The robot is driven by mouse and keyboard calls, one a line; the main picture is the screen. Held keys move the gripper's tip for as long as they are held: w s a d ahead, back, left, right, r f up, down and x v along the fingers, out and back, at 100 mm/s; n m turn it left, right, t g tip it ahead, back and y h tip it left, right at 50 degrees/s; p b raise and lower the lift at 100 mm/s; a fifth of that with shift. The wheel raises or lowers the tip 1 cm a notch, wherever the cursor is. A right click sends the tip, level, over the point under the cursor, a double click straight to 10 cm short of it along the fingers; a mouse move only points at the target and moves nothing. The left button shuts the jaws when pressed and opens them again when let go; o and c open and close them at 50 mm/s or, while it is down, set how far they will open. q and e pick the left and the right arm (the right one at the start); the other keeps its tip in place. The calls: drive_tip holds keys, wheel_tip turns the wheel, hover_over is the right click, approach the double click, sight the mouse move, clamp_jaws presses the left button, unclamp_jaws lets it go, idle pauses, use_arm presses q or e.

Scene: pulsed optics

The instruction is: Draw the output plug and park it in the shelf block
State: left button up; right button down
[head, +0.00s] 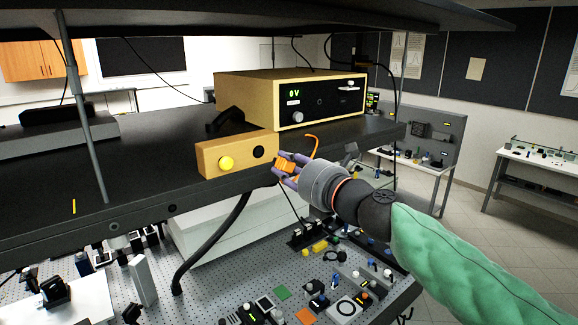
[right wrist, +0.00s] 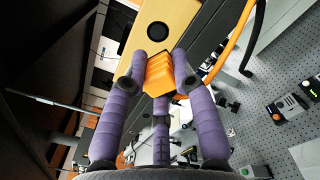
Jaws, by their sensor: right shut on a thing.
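My right gripper (head: 284,168) is shut on an orange ribbed plug (right wrist: 160,74). An orange cable (head: 313,146) curves up near it. The tan shelf block (head: 208,160) sits at the front edge of the shelf. Its face has a yellow round piece at left and an open dark hole (right wrist: 157,31) at right. The plug is just right of and slightly below that hole in the head view. Whether it touches the block I cannot tell. The tan power unit (head: 250,96) stands behind the block and its display reads 0V. My left gripper is not in view.
The dark shelf (head: 120,165) carries the block and power unit. An upper shelf (head: 200,14) hangs above, with a thin post (head: 84,110) at left. Below is a perforated optics bench (head: 215,290) crowded with small parts. A thick black cable (head: 212,243) hangs under the shelf.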

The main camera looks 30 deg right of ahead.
sight(259, 152)
drive_tip(key=shift+s+a+r, duration=0.1)
drive_tip(key=shift+a, duration=0.1)
drive_tip(key=shift+w+a, duration=0.1)
drive_tip(key=shift+w, duration=1.2)
drive_tip(key=shift+w+a, duration=0.1)
drive_tip(key=shift+w, duration=1.4)
drive_tip(key=shift+w, duration=0.7)
drive_tip(key=shift+w+a, duration=0.1)
drive_tip(key=shift+w, duration=0.3)
drive_tip(key=shift+s, duration=0.3)
drive_tip(key=shift+w, duration=0.15)
drive_tip(key=c, duration=0.9)
unclamp_jaws()
drive_tip(key=shift+w, duration=0.25)
